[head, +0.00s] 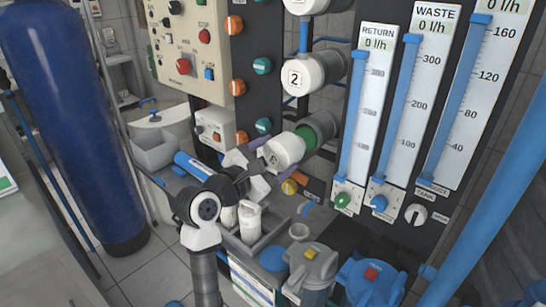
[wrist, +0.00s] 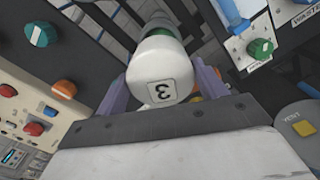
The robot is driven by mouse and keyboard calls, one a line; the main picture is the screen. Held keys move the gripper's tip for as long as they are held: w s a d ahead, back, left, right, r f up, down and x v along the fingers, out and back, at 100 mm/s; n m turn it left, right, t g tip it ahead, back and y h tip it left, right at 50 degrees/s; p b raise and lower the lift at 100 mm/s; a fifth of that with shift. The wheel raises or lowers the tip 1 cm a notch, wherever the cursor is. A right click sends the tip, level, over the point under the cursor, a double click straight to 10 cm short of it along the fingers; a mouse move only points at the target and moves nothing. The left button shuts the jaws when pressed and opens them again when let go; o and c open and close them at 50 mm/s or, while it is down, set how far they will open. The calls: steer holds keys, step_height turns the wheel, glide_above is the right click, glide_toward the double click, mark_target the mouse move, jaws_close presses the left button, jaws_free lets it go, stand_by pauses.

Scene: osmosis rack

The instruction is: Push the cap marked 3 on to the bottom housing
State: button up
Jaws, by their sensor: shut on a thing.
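The white cap marked 3 (head: 287,148) is between the fingers of my gripper (head: 272,160) in the head view. In the wrist view the cap (wrist: 160,66) faces the camera, its number 3 upside down, with a purple finger of my gripper (wrist: 163,88) on each side. My gripper is shut on it. The bottom housing (head: 322,124) is a grey horizontal cylinder just beyond the cap. A green ring (head: 305,138) shows between cap and housing. The cap is roughly in line with the housing; whether it touches or is seated cannot be told.
The cap marked 2 (head: 301,74) is on the housing above. Flow meters (head: 365,125) with blue tubes stand to the right. A control panel (head: 192,45) with knobs is at the left.

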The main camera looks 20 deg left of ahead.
steer(key=shift+w+d+r+b, duration=0.15)
steer(key=shift+w+d+b, duration=0.05)
steer(key=shift+w+b, duration=0.2)
stand_by(1.5)
steer(key=shift+w+d, duration=0.15)
steer(key=shift+w, duration=0.15)
steer(key=shift+x, duration=1.5)
steer(key=shift+w+d, duration=0.25)
steer(key=shift+w, duration=0.4)
stand_by(1.1)
steer(key=o, duration=1.1)
